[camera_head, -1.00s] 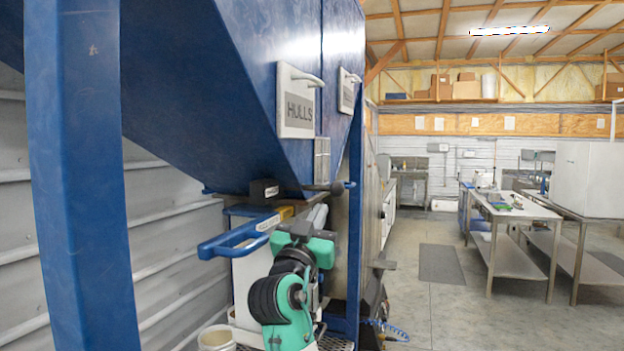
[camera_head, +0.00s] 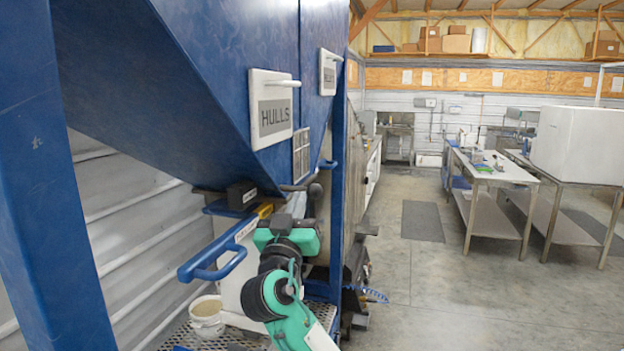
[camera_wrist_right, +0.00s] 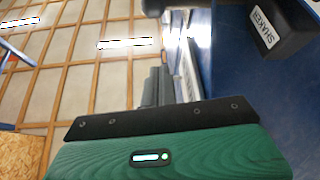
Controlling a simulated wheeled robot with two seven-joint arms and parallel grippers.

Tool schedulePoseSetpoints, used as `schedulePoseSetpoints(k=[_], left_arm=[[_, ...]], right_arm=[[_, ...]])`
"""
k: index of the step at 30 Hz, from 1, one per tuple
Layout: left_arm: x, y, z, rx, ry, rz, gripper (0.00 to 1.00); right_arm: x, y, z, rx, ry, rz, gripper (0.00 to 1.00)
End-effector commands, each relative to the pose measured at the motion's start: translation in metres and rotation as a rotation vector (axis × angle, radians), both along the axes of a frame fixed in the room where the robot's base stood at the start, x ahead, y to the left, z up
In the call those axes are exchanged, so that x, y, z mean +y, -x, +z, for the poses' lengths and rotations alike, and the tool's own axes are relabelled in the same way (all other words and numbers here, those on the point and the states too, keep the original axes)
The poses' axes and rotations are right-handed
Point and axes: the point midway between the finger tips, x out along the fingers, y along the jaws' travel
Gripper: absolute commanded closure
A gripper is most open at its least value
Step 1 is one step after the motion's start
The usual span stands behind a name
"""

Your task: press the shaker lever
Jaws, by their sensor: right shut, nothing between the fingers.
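The black shaker box (camera_head: 241,195) sits under the blue hopper; its "SHAKER" label shows in the right wrist view (camera_wrist_right: 285,28). A dark lever (camera_head: 292,188) with a knob at its right end sticks out to the right of it. I take this for the shaker lever. My right gripper (camera_head: 300,208), with a green body, is just below the lever in the picture and points away from me. Its grey fingers are shut and empty in the right wrist view (camera_wrist_right: 160,84). Whether they touch the lever cannot be told. My left gripper is out of view.
A blue tubular handle (camera_head: 215,258) with a yellow part lies left of my right gripper. A white bucket (camera_head: 207,317) stands below. A blue post (camera_head: 337,190) is close on the right. The floor (camera_head: 430,285) farther right is open, before steel tables (camera_head: 492,170).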

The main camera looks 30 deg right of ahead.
Motion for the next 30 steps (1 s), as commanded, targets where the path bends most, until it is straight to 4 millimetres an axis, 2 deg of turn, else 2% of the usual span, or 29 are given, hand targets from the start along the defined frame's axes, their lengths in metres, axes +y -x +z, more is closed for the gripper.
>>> schedulePoseSetpoints(k=[11, 28, 30], left_arm=[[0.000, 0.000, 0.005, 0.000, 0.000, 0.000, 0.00], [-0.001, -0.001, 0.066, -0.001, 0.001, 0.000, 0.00], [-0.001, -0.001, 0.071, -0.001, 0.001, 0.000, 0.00]], right_arm=[[-0.004, -0.004, 0.005, 0.000, 0.001, -0.001, 1.00], [-0.066, -0.064, 0.054, 0.001, 0.003, -0.003, 1.00], [-0.067, -0.063, 0.038, 0.007, 0.003, -0.002, 1.00]])
